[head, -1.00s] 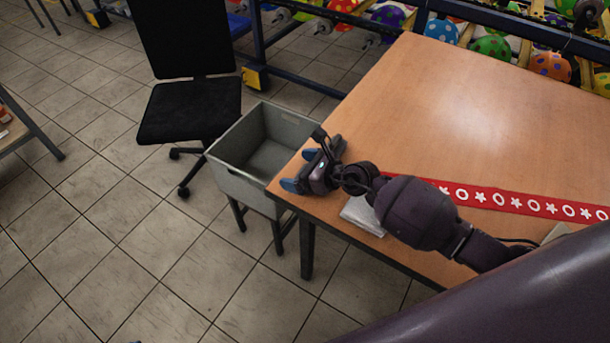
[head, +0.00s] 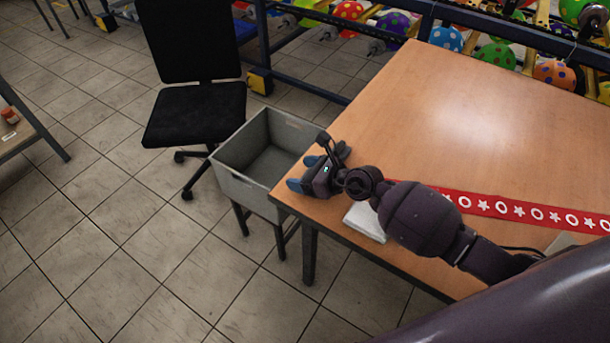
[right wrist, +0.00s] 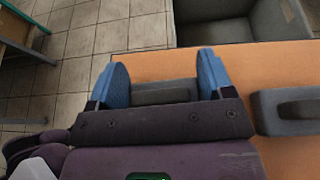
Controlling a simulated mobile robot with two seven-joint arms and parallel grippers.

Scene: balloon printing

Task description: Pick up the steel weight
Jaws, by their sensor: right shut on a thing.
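My right gripper (head: 302,173) is at the left corner of the wooden table (head: 430,120), its blue fingertips pointing toward the grey bin. In the right wrist view the two blue fingers (right wrist: 161,82) stand on either side of a dark grey block, which I take to be the steel weight (right wrist: 165,94). The gripper is shut on it. The lower part of the weight is hidden behind the gripper body, and in the head view I cannot make it out. I cannot tell whether it touches the tabletop. My left gripper is not in view.
A grey open bin (head: 235,180) on legs stands just beyond the table corner. A black chair (head: 195,110) is behind it. A white flat stack (head: 366,222) and a red patterned strip (head: 520,210) lie on the table. The table's far half is clear.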

